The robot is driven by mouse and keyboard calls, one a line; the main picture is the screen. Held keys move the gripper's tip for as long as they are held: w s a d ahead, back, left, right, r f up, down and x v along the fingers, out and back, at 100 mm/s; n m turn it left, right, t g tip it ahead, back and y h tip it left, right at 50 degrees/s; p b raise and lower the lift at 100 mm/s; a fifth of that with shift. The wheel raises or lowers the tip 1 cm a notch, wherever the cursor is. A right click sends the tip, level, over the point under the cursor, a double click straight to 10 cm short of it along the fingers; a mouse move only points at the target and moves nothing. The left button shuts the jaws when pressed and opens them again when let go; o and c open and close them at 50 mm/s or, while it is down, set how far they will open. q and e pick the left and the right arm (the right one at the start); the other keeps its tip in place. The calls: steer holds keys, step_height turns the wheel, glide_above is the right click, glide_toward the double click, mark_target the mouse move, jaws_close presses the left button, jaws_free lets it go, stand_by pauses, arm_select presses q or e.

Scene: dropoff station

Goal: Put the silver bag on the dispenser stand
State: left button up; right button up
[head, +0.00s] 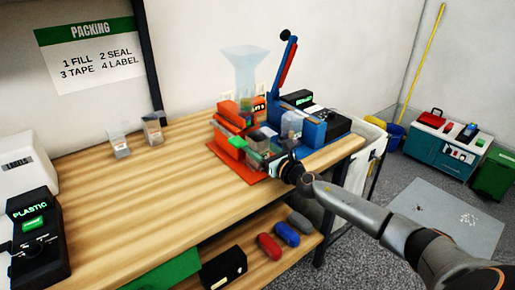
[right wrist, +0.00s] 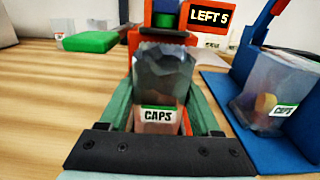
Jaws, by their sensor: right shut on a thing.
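The silver bag (right wrist: 163,75) is a grey see-through pouch with a CAPS label. It stands upright between the green fingers of my right gripper (right wrist: 160,108), which is shut on it. In the head view my right gripper (head: 265,155) is at the front of the orange dispenser stand (head: 229,164), and the bag is partly hidden there by the fingers. The stand has a clear funnel (head: 245,65) on top. In the right wrist view the orange dispenser (right wrist: 134,42) is right behind the bag. I cannot tell whether the bag touches the stand. My left gripper is not in view.
A blue sealer (head: 312,132) with a raised lever stands just right of the stand, with another CAPS bag (right wrist: 268,100) on it. Two small bags (head: 152,128) stand at the back of the wooden table (head: 120,200). A PLASTIC device (head: 35,225) is at the left; the table's middle is clear.

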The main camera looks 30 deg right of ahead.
steer(key=shift+f, duration=0.2)
steer(key=o, duration=1.5)
steer(key=shift+c, duration=0.2)
steer(key=shift+r, duration=0.15)
steer(key=shift+s+r, duration=0.1)
steer(key=s, duration=0.6)
steer(key=s+d, duration=0.1)
steer(key=s, duration=0.2)
steer(key=shift+s+b, duration=0.35)
steer(key=shift+b, duration=0.05)
steer(key=shift+s, duration=1.05)
